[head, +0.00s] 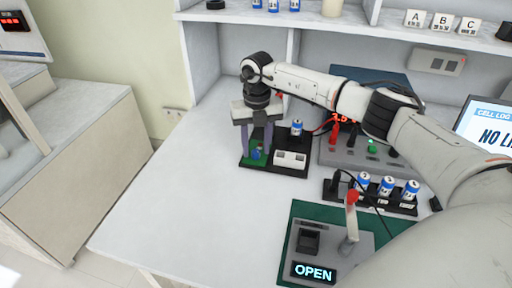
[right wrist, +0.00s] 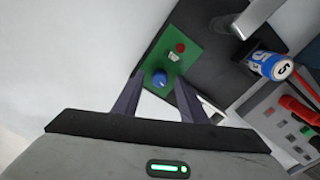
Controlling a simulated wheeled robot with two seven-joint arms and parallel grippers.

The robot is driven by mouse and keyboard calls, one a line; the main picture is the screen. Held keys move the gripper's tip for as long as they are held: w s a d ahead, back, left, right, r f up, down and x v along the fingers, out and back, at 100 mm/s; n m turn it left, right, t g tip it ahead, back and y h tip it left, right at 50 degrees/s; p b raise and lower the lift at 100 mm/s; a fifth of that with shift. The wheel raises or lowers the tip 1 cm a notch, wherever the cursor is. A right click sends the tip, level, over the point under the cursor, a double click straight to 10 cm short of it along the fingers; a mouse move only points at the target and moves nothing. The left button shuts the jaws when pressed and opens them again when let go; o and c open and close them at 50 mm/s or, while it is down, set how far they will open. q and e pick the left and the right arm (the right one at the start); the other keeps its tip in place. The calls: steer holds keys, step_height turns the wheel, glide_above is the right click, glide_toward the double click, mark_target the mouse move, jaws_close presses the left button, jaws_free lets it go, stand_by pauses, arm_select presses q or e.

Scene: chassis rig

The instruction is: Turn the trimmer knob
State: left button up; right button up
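The trimmer knob, a small blue round knob (right wrist: 160,78), sits on a green circuit board (right wrist: 186,50) in the right wrist view. In the head view the knob (head: 257,153) shows low between my fingers, on the board at the left of a black base (head: 290,170). My right gripper (head: 256,148) points down over the board with its two fingers apart. In the right wrist view the gripper (right wrist: 158,88) is open, with the knob between the fingertips. I cannot tell whether either finger touches it. My left gripper is not in view.
A blue-and-white cell (head: 297,128) stands on the base beside a white block (head: 291,159). Behind is a grey panel (head: 345,154) with leads. A rack of cells (head: 370,198) and a lever fixture reading OPEN (head: 314,270) stand nearer. The left table is clear.

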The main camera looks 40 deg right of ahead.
steer(key=shift+f, duration=0.4)
jaws_close()
steer(key=shift+n, duration=1.3)
jaws_free()
